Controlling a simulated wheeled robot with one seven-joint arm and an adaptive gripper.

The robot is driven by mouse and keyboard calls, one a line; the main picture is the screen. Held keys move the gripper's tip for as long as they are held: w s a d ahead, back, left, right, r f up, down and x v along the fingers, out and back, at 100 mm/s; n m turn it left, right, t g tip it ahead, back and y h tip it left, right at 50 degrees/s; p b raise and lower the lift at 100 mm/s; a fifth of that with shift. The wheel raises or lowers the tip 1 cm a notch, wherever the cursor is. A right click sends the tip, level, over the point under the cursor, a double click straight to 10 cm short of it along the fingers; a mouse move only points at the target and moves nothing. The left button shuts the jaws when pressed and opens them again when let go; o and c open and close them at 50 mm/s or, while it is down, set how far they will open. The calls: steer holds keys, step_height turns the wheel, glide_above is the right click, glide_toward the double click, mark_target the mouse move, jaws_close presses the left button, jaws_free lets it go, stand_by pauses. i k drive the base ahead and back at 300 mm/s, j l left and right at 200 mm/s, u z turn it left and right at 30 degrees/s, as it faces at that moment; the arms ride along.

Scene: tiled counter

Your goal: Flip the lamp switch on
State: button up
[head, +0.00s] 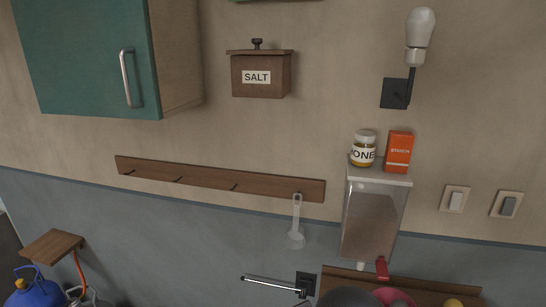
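A wall lamp with a white bulb (420,36) stands on a black arm above its square black wall plate (394,93), at the upper right. The bulb shows no clear glow. Two wall switches are at the right: one with a white rocker (455,201) on a cream plate, and one with a grey rocker (508,207) on a similar plate. I cannot tell from here which one belongs to the lamp, nor clearly which way either rocker is tipped. My gripper is not clearly visible in this view.
Left of the switches, a clear dispenser (371,222) bears a honey jar (363,150) and an orange box (399,152). A hook rail (215,182) holds a ladle (296,236). A salt box (260,76) and green cabinet (75,55) are higher up. The wall around the switches is clear.

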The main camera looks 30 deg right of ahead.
mark_target(455, 204)
steer(key=z, duration=1.95)
